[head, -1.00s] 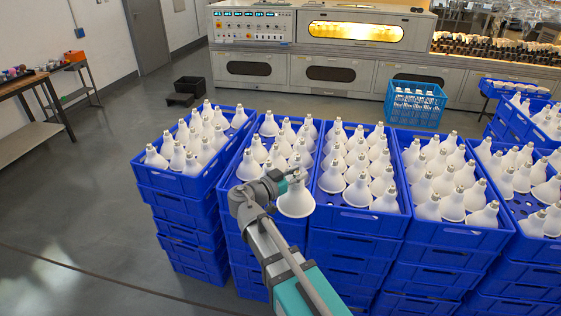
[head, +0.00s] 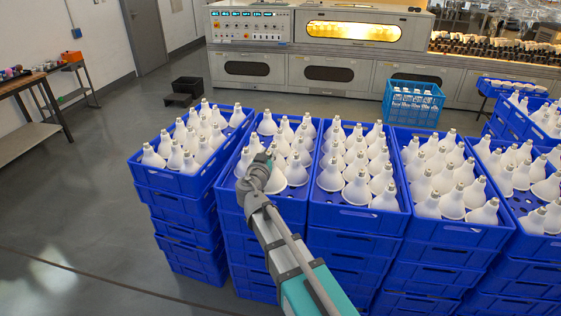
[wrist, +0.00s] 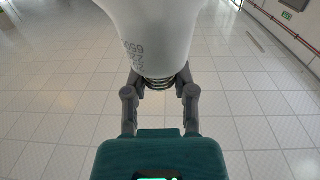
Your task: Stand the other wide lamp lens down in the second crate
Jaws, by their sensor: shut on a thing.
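My gripper (head: 268,158) is over the front left part of the second blue crate (head: 292,208) from the left. In the wrist view my gripper (wrist: 160,82) is shut on the neck of a wide white lamp (wrist: 155,35), which has dark printing on its side. In the head view the held lamp seems to be the white body (head: 275,182) just right of my wrist, lens down and partly hidden. Whether it touches the crate floor is hard to tell. Other white lamps (head: 297,172) stand lens down in this crate, close beside it.
The first crate (head: 170,181) on the left and the third crate (head: 356,218) on the right stand close by on stacks, filled with lamps. More lamp crates (head: 460,234) stand further right. A lighter blue crate (head: 413,101) stands on the floor behind.

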